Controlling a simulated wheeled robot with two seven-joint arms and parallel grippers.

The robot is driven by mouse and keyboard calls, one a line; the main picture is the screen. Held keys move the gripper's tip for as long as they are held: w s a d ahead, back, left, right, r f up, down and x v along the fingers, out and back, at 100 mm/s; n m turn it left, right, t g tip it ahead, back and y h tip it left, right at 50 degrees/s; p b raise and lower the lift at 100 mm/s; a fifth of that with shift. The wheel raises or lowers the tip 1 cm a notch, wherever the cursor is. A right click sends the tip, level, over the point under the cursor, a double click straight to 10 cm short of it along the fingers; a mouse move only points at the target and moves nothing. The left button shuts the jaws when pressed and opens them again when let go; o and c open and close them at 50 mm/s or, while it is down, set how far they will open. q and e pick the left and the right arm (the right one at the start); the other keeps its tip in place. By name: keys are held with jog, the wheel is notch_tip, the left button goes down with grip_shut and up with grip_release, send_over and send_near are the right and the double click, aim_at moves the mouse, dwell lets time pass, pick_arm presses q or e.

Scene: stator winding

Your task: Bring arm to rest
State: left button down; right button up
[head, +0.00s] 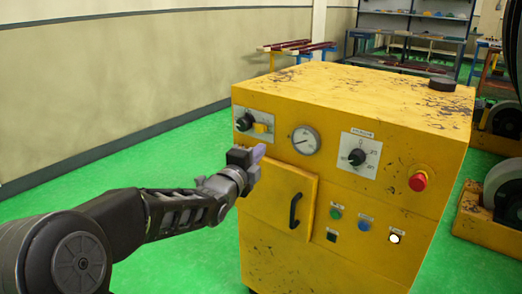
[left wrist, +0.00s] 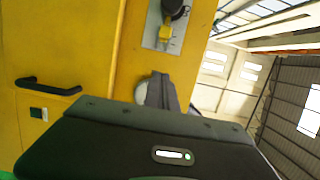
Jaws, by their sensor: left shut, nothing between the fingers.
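My left arm comes in from the left in the head view. Its gripper (head: 257,154) is shut and empty, in front of the upper left of the yellow machine's front face (head: 225,0), below the left selector switch (head: 245,121) and left of the round gauge (head: 305,140). Whether the fingertips touch the panel is hard to tell. In the left wrist view the gripper body (left wrist: 165,140) fills the lower part, and the fingers (left wrist: 162,92) point at the yellow panel. My right gripper is in neither view.
The yellow cabinet has a door with a black handle (head: 295,210), a right selector (head: 357,157), a red button (head: 418,181) and several small buttons. A black disc (head: 442,84) lies on top. Green floor (head: 180,150) is clear at left. Shelves (head: 412,25) stand behind.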

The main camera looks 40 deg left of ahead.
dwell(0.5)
pick_arm(q)
jog(key=s+d+f+n+g+h, duration=0.1)
jog(key=d+f+n+g+h, duration=0.15)
jog(key=d+f+n, duration=0.65)
jog(key=s+d+f+n+g+h, duration=0.1)
jog(key=d+f+n+g, duration=0.2)
jog(key=f, duration=1.1)
jog(key=s+d+f+n+g+h, duration=0.1)
jog(key=d+f+n+g+h, duration=0.2)
jog(key=d+f, duration=0.65)
jog(key=s+d+f+n+g+h, duration=0.1)
jog(key=s+d+f+g, duration=0.3)
jog(key=s+d+f, duration=0.6)
jog(key=s+d+f+n+g+h, duration=0.1)
jog(key=s+d+f+g, duration=0.3)
jog(key=s+d+f, duration=0.6)
jog(key=s+a+r+p, duration=0.1)
jog(key=s+r+p, duration=0.3)
jog(key=r+p, duration=0.8)
jog(key=shift+r+p, duration=0.25)
jog(key=shift+p, duration=0.6)
